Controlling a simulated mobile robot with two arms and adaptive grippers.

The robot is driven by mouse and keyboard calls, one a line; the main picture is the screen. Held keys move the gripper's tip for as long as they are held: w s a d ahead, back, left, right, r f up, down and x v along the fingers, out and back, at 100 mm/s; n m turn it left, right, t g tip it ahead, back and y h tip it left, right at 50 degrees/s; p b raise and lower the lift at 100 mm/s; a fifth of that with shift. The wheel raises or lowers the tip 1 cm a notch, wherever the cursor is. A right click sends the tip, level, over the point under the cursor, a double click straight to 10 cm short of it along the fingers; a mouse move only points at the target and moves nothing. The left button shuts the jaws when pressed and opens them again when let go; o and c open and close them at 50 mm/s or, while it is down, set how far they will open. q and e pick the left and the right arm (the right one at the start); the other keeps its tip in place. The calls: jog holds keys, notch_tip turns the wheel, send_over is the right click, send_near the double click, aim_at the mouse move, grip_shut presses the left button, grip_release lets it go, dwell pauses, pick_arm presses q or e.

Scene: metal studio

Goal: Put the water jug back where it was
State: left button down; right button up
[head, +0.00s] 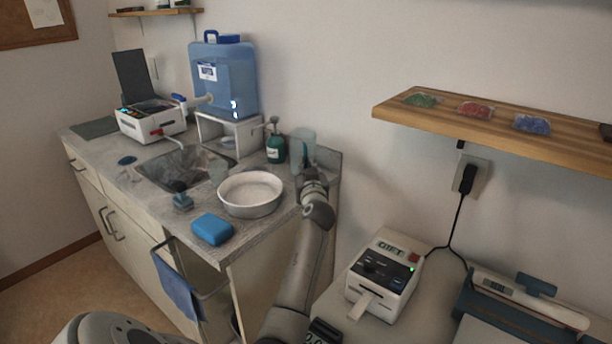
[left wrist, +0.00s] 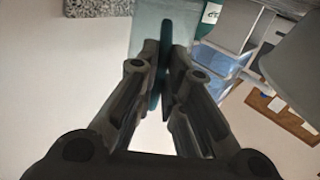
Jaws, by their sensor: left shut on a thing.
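The water jug (head: 302,146) is a translucent grey-blue vessel at the back right corner of the counter (head: 240,245). My left gripper (head: 311,178) is shut on it from the front right. In the left wrist view, the fingers of my left gripper (left wrist: 165,75) close around the jug's dark teal handle (left wrist: 166,38), with the pale clear body of the jug (left wrist: 144,32) beyond. The jug looks upright. I cannot tell whether its base touches the counter, as the arm hides it. My right gripper is not in view.
A green spray bottle (head: 275,146) stands close left of the jug. A white basin (head: 250,194) and blue sponge (head: 212,229) are in front. A large blue water container (head: 224,76) sits on a white stand (head: 245,137) behind the sink (head: 178,166). A wooden shelf (head: 520,128) projects at right.

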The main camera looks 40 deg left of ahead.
pick_arm(q)
jog(key=shift+f, duration=0.95)
jog(key=shift+f+b, duration=0.15)
jog(key=shift+b, duration=0.15)
jog(key=c, duration=1.5)
grip_release()
jog(key=shift+c, duration=0.2)
